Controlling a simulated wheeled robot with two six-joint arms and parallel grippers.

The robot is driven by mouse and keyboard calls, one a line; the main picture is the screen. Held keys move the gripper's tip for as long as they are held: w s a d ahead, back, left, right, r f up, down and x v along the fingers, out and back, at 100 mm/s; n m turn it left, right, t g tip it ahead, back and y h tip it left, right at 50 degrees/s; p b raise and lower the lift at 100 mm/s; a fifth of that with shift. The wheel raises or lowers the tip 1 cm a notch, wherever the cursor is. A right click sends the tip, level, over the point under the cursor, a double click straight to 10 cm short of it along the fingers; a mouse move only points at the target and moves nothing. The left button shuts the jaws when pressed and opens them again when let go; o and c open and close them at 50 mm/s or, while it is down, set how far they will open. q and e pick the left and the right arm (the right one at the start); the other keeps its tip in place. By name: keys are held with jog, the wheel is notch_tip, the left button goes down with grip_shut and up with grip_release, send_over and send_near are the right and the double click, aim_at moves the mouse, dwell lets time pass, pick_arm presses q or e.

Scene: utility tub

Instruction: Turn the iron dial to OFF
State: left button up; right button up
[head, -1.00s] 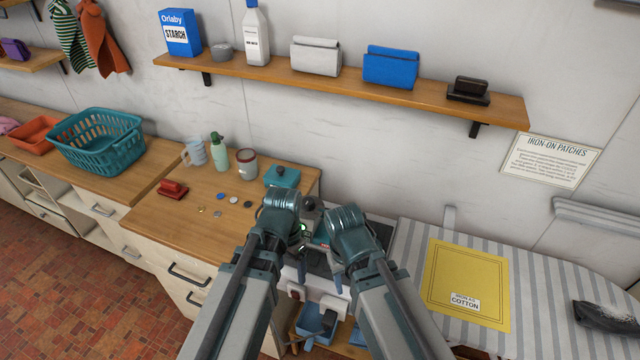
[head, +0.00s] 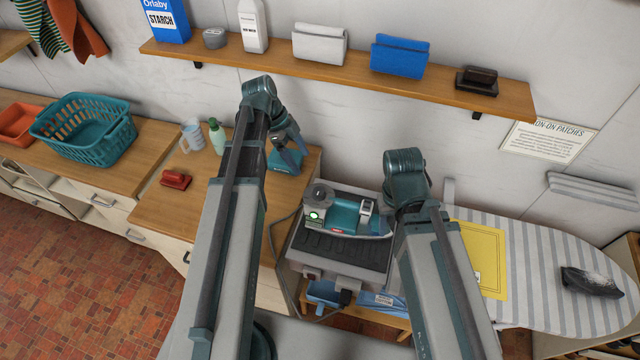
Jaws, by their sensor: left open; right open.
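The teal iron (head: 345,216) rests on a grey station with a dark ribbed top (head: 342,249), at the centre of the head view. A dark round dial (head: 318,194) sits at the iron's left end, with a lit green light (head: 314,216) just in front of it. I cannot read its setting. My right arm's wrist is right of the iron. Its fingers are hidden behind my arm.
A wooden counter (head: 150,215) on the left holds a red brush (head: 175,179), bottles and a teal basket (head: 85,130). A striped ironing board (head: 535,250) stands right with a yellow cloth (head: 487,250) and a dark object (head: 592,282). A loaded shelf (head: 340,75) hangs above.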

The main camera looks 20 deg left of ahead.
aim_at(318, 191)
pick_arm(q)
jog(key=b+x, duration=0.5)
jog(key=x, duration=0.1)
jog(key=b+x, duration=0.6)
jog(key=shift+a+f+b, duration=0.1)
jog(key=shift+f+b, duration=0.2)
jog(key=shift+f, duration=0.1)
jog(key=shift+d+f+b, duration=0.35)
jog(key=shift+f+b, duration=0.15)
jog(key=shift+b, duration=0.05)
jog(key=shift+c, duration=0.3)
grip_shut()
